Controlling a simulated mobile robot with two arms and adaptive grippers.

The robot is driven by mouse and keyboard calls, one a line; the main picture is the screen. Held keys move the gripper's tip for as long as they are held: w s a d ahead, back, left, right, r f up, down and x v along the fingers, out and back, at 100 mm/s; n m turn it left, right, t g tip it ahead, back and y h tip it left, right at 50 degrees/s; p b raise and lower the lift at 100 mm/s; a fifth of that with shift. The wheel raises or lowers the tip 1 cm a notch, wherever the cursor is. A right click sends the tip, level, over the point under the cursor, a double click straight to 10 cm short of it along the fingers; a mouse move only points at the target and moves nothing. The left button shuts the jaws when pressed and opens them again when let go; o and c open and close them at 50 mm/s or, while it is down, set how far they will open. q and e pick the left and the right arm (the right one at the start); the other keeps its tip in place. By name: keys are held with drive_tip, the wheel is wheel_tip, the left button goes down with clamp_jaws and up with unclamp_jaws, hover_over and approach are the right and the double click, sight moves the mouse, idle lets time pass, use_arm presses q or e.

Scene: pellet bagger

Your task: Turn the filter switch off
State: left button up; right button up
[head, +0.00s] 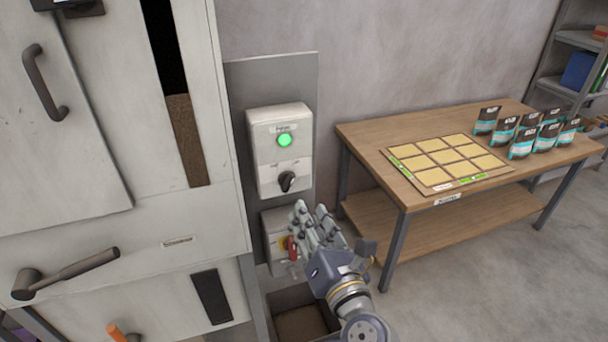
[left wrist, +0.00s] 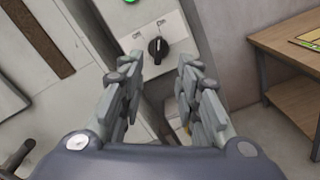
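A light grey switch box (head: 262,158) is mounted on a grey wall panel. It carries a lit green lamp (head: 284,140) and, below it, a black rotary knob (head: 287,181), which also shows in the left wrist view (left wrist: 158,47). The box's labels are too small to read surely. My left gripper (head: 311,209) is just below and right of the knob in the head view. In the left wrist view its fingers (left wrist: 159,62) are spread apart, with the knob beyond them and nothing held. My right gripper is not in view.
A lower box with a red handle (head: 292,248) on yellow sits behind my left gripper, partly hidden. A large pale cabinet (head: 90,200) with protruding handles stands left. A wooden table (head: 370,140) with a tile board and several pouches stands right.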

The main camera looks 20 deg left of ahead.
sight(290, 184)
use_arm(q)
drive_tip(key=p+x, duration=0.3)
drive_tip(key=x, duration=0.6)
drive_tip(key=shift+w+a, duration=0.15)
drive_tip(key=shift+a, duration=0.15)
drive_tip(key=shift+w+a, duration=0.3)
drive_tip(key=shift+w, duration=0.1)
clamp_jaws()
